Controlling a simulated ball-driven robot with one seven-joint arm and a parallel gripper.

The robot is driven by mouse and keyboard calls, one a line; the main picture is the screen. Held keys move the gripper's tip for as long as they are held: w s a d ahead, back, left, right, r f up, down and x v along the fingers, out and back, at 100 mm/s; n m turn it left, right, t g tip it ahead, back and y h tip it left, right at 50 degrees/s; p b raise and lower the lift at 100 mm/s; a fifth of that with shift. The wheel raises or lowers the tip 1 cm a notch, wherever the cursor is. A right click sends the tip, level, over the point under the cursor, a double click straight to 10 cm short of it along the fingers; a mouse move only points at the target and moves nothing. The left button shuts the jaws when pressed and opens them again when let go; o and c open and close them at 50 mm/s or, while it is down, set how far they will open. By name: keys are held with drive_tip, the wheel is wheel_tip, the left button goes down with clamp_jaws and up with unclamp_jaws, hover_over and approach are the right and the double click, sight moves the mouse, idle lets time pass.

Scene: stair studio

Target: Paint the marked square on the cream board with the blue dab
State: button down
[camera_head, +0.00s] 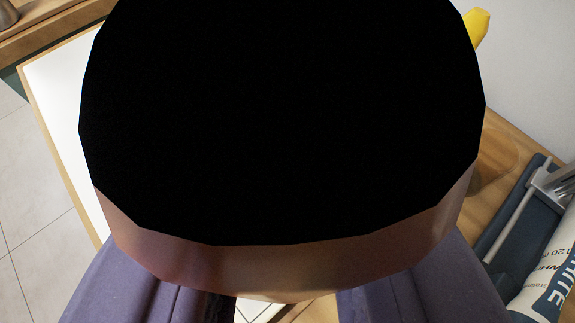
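A large round thing with a black face (285,120) and a coppery brown side fills the middle of the view, very close to the camera. It may be the end of the dab's handle; no blue shows on it. My gripper (287,308) shows as two purple-grey fingers at the bottom, one on each side below the round thing. Their tips and any contact with it are hidden. A pale board (60,80) with a wooden edge shows at the left, perhaps the cream board. The marked square is not visible; the round thing covers most of the board area.
At the lower right lie a dark blue tray-like thing (510,225), a metal part (555,185) and a printed white and blue tube (548,280) on a wooden surface (508,140). A yellow thing (478,28) shows top right. Tiled floor (30,220) lies left.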

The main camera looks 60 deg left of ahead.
sight(285, 129)
wheel_tip(285, 129, up, 3)
drive_tip(key=shift+r+p, duration=0.1)
drive_tip(key=shift+p, duration=1.15)
drive_tip(key=shift+f, duration=0.2)
